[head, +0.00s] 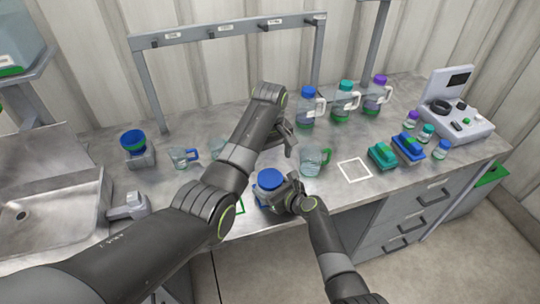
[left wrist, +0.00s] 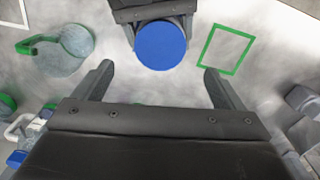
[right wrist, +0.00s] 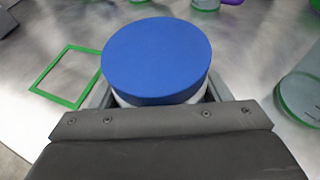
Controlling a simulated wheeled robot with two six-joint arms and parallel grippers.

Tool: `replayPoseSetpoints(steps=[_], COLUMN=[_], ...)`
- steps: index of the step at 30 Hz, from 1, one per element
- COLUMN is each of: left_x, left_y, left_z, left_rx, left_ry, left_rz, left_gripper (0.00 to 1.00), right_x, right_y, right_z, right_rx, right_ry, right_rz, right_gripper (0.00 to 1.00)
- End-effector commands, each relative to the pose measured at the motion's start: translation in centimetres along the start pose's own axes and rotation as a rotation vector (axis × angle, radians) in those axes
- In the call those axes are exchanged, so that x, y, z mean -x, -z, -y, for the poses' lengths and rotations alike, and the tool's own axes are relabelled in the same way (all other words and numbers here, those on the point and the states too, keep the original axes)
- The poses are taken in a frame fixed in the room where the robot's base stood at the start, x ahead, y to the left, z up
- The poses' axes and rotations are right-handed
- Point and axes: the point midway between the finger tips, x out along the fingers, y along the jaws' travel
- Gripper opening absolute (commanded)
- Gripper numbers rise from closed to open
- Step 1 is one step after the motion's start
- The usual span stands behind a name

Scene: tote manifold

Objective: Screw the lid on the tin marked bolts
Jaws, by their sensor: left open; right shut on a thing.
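A tin with a round blue lid (head: 269,178) on top stands near the table's front edge. The lid also shows in the left wrist view (left wrist: 161,45) and the right wrist view (right wrist: 157,55), where it looks level. My right gripper (head: 284,197) is shut on the tin's pale body (right wrist: 128,101), below the lid. I cannot read any marking on the tin, nor tell whether the lid is screwed tight. My left gripper (head: 286,138) is open and empty, above the table and behind the tin. In its wrist view the lid lies beyond the fingertips.
A green square outline (left wrist: 228,50) lies beside the tin. A glass mug with a green handle (head: 315,160) stands right of it. A white square outline (head: 354,170), teal and blue boxes (head: 408,149), and several bottles are farther right. A blue-topped container (head: 133,140) stands left, near the sink.

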Motion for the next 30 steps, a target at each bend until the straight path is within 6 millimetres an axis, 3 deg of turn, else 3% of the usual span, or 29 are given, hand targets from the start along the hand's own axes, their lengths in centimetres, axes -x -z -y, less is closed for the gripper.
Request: replayPoseSetpoints(steps=[8, 21, 26, 30], left_x=[0.1, 0.0, -1.3, -3.6], left_y=[-0.1, -0.1, -0.1, -0.1], left_z=[0.1, 0.1, 0.1, 0.1], left_rx=[0.214, 0.235, 0.235, 0.234], left_ry=[0.001, 0.001, 0.003, 0.004], left_rz=[0.001, 0.001, 0.003, 0.003], left_gripper=[0.92, 0.92, 0.92, 0.92], right_x=[0.0, 0.0, 0.0, 0.0], right_y=[0.0, 0.0, 0.0, 0.0], right_z=[0.0, 0.0, 0.0, 0.0], right_rx=[0.0, 0.0, 0.0, 0.0], right_ry=[0.0, 0.0, 0.0, 0.0], right_rz=[0.0, 0.0, 0.0, 0.0], right_gripper=[0.06, 0.06, 0.06, 0.06])
